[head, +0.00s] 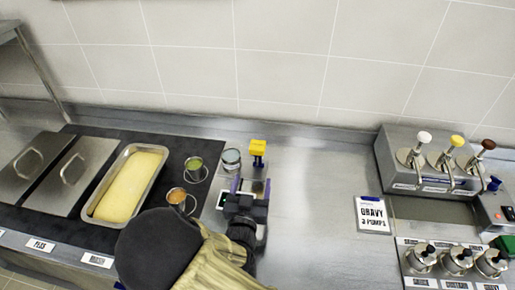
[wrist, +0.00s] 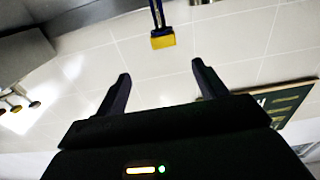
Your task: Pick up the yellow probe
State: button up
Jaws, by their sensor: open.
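The yellow probe (head: 258,148) stands near the back of the steel counter, its yellow head on top. In the wrist view its yellow head (wrist: 163,41) with a thin dark stem shows ahead of the fingers, roughly in line with the gap between them. My gripper (head: 252,187) is in front of the probe in the head view, apart from it. My gripper (wrist: 160,70) has its two dark fingers spread wide with nothing between them. The probe's lower part is partly hidden by my gripper in the head view.
A can (head: 231,160) stands just left of the probe, with two small round containers (head: 195,168) (head: 178,197) further left. A pan of yellow food (head: 128,185) is beyond them. Pump dispensers (head: 430,165) and a gravy sign (head: 372,214) are right. The counter between is clear.

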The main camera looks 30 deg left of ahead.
jog(key=p, duration=0.3)
send_near(258, 140)
jog(key=x, duration=0.3)
jog(key=f+x, duration=0.1)
jog(key=shift+w+d, duration=0.25)
jog(key=shift+w, duration=0.2)
jog(key=shift+w+r, duration=0.1)
jog(key=p+x, duration=0.1)
jog(key=x, duration=0.1)
jog(key=p+x, duration=0.1)
jog(key=x, duration=0.1)
jog(key=shift+a+r, duration=0.15)
jog(key=shift+a, duration=0.15)
jog(key=shift+w+a, duration=0.15)
jog(key=shift+w, duration=0.2)
jog(key=c, duration=1.1)
